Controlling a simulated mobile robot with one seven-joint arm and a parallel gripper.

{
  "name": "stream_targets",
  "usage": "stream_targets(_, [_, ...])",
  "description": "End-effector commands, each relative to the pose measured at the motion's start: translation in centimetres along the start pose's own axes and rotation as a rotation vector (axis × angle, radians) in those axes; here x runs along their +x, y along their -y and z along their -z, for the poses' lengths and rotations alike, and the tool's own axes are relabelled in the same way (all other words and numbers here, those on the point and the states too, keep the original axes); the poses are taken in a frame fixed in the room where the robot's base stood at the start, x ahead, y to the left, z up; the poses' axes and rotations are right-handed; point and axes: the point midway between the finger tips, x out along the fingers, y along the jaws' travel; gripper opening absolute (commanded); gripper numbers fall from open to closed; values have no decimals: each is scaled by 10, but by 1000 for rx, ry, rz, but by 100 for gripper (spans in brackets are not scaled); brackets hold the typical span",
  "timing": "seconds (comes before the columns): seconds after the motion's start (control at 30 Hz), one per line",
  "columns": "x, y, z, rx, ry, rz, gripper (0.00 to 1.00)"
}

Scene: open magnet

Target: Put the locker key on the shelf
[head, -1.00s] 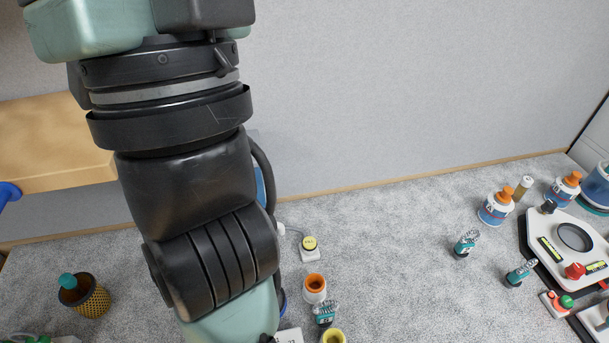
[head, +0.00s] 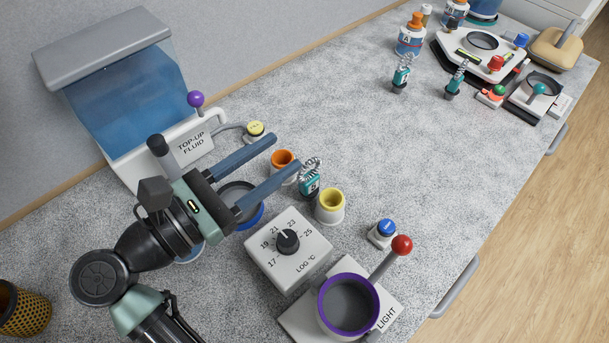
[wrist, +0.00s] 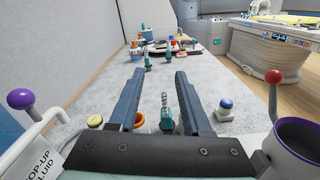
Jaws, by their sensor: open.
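A teal tag with a coiled grey band (head: 310,184), which looks like a locker key, stands on the speckled counter beside an orange-topped cup and a yellow-topped cup. Two similar teal pieces stand farther back, one on the left (head: 401,77) and one on the right (head: 455,81). I cannot read any marking that tells them apart. My gripper (head: 287,152) is open and empty, its fingers pointing toward the near tag. In the wrist view the near tag (wrist: 165,118) shows between the two fingers, low in the picture. No shelf shows clearly in the current views.
The top-up fluid tank (head: 125,95) stands left of my gripper. The orange-topped cup (head: 284,168), yellow-topped cup (head: 330,207), dial box (head: 290,250), blue button (head: 383,232) and red-knobbed lever (head: 402,245) crowd the near side. The counter's middle is clear.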

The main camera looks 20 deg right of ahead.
Motion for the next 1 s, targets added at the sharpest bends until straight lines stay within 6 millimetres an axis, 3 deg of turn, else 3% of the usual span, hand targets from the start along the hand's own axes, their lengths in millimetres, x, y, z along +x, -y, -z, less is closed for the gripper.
stream_targets(0.37, [1,16,73,-6,3,1,48])
stream_targets(1.0, [74,14,68,-1,4,1,48])
